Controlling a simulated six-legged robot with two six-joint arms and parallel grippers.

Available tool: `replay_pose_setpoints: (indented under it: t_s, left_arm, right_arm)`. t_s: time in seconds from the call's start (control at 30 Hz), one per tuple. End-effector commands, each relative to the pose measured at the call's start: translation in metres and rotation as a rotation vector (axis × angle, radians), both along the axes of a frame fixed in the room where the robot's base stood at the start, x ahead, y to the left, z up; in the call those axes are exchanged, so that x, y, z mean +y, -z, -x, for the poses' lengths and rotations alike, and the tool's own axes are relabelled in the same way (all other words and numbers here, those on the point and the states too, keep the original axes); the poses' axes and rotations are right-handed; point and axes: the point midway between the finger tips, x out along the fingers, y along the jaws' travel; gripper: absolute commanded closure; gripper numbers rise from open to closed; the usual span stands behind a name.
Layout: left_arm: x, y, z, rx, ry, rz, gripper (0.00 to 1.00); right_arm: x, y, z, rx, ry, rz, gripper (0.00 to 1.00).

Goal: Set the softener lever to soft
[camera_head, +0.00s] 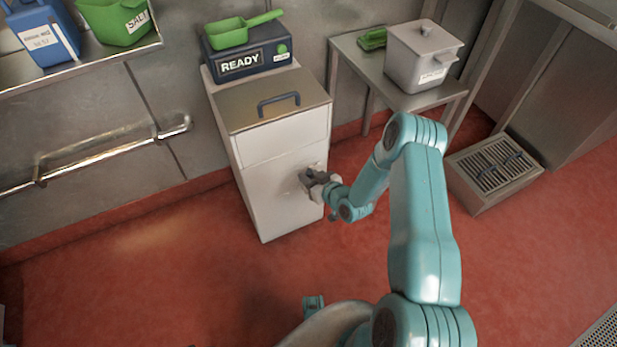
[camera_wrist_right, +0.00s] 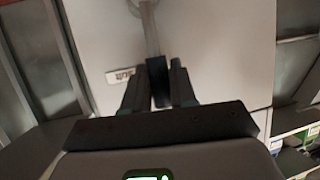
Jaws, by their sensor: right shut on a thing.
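The softener is a white cabinet (camera_head: 268,182) with a steel lid and a blue lid handle. My right gripper (camera_head: 312,178) is at its front face, at the right side, and covers most of the lever there. In the right wrist view the lever is a grey bar (camera_wrist_right: 150,30) with a dark grip (camera_wrist_right: 157,80) at its end. The fingers of my right gripper (camera_wrist_right: 160,88) are on both sides of this dark grip, shut on it. A small white label (camera_wrist_right: 120,76) sits beside the grip, upside down and hard to read. My left gripper is out of view.
A dark box reading READY (camera_head: 246,63) with a green scoop (camera_head: 240,32) stands on the cabinet. A steel side table (camera_head: 352,50) bears a lidded grey pot (camera_head: 423,60). A floor grate (camera_head: 497,165) is at right. A wall rail (camera_head: 90,160) runs at left. Red floor is open in front.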

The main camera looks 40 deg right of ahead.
Motion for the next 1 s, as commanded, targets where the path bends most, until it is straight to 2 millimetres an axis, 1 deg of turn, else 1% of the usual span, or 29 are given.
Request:
replay_pose_setpoints:
  t_s: [0.03, 0.2, 0.23, 0.3, 0.57, 0.67, 0.77, 0.87, 1.0]
  left_arm:
    - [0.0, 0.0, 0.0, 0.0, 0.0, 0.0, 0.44]
    - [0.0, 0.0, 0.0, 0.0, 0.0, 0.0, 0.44]
    - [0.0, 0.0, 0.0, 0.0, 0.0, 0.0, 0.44]
    - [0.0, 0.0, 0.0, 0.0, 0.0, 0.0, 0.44]
    - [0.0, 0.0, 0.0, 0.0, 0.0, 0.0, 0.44]
    - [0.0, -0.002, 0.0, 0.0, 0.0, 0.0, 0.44]
    - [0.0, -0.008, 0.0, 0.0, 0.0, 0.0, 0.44]
    - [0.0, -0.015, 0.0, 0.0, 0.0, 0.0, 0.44]
    - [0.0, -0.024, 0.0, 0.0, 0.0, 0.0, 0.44]
  right_arm:
    - [-0.003, -0.002, -0.002, -0.008, 0.005, 0.003, 1.0]
    - [-0.003, -0.002, -0.002, -0.008, 0.006, 0.004, 1.0]
    - [-0.003, -0.002, -0.002, -0.008, 0.007, 0.004, 0.71]
    - [-0.003, -0.002, -0.002, -0.007, 0.006, 0.004, 0.53]
    - [-0.002, -0.001, -0.001, -0.003, 0.003, 0.003, 0.53]
    - [-0.001, -0.003, 0.004, -0.001, 0.004, 0.002, 0.53]
    - [-0.001, -0.01, 0.018, 0.0, 0.005, 0.0, 0.53]
    - [-0.001, -0.02, 0.04, 0.001, 0.007, -0.001, 0.53]
    - [0.0, -0.035, 0.075, 0.0, 0.009, 0.0, 0.53]
